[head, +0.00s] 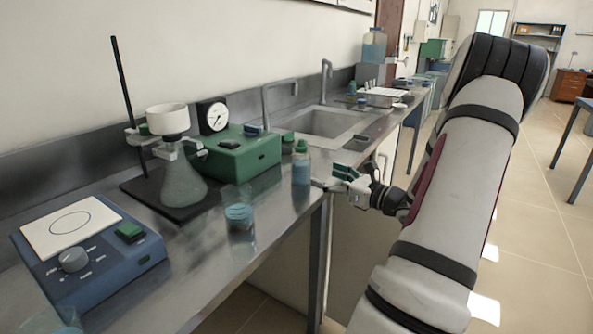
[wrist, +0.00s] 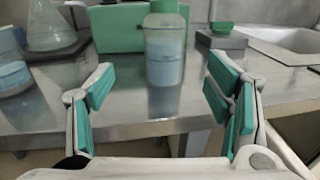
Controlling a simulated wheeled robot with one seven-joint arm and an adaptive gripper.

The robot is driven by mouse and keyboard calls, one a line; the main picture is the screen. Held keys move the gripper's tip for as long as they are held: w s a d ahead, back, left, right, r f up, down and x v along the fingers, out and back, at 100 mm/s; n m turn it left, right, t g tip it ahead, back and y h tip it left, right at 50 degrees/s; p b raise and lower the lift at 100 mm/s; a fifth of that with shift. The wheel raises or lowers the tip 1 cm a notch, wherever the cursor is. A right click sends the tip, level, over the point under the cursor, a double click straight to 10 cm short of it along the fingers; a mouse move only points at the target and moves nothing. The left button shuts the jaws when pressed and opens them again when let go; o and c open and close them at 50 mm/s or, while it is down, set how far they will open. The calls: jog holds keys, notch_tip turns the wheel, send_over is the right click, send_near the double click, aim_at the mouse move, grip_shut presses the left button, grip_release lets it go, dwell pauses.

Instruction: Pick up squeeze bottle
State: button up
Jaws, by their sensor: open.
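The squeeze bottle (head: 301,166) is a small clear bottle with blue contents and a green cap. It stands upright near the front edge of the steel counter. In the wrist view the bottle (wrist: 165,50) is ahead of my gripper (wrist: 163,95), centred between the two teal-padded fingers. My gripper is open and empty, with the bottle beyond its fingertips. In the head view my gripper (head: 338,180) is at the counter edge, just right of the bottle.
A green box with a gauge (head: 240,152) stands behind the bottle. A sink (head: 335,122) lies farther back. The counter (head: 270,240) is clear by its front edge.

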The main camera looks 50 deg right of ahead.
aim_at(308, 168)
jog(key=w, duration=0.5)
jog(key=shift+w+d+b, duration=0.25)
jog(key=shift+b, duration=0.1)
jog(key=shift+w+d+f+b, duration=0.1)
jog(key=shift+w+d+b, duration=0.1)
jog(key=shift+w, duration=0.7)
jog(key=shift+w+d+f+b, duration=0.15)
jog(key=shift+w+b, duration=0.05)
jog(key=shift+w, duration=0.65)
jog(key=shift+w+d+f+b, duration=0.1)
jog(key=shift+w+d+b, duration=0.1)
jog(key=shift+w, duration=0.7)
grip_shut()
